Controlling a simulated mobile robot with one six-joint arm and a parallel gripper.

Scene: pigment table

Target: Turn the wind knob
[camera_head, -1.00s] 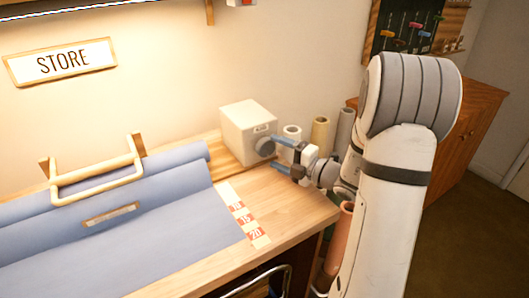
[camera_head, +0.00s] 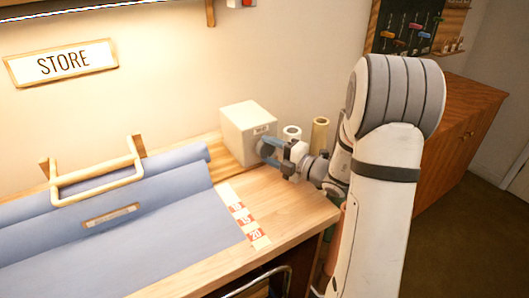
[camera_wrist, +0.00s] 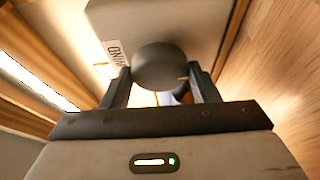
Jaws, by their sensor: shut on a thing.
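The wind knob (camera_wrist: 160,66) is a dark grey round knob on the face of a white box (camera_head: 249,125) at the back of the table. In the wrist view a label reading "WIND" (camera_wrist: 115,50) shows on the box beside the knob. My gripper (camera_wrist: 160,82) is shut on the knob, with one finger on each side of it. In the head view my gripper (camera_head: 268,152) is up against the box's front, and its blue fingers and wrist hide most of the knob.
A blue cloth roll (camera_head: 120,185) with a wooden handle (camera_head: 100,187) lies left of the box. A strip marked with numbers (camera_head: 244,217) runs along the wooden table (camera_head: 285,210). Upright rolls (camera_head: 319,132) stand behind my arm. A STORE sign (camera_head: 62,63) hangs on the wall.

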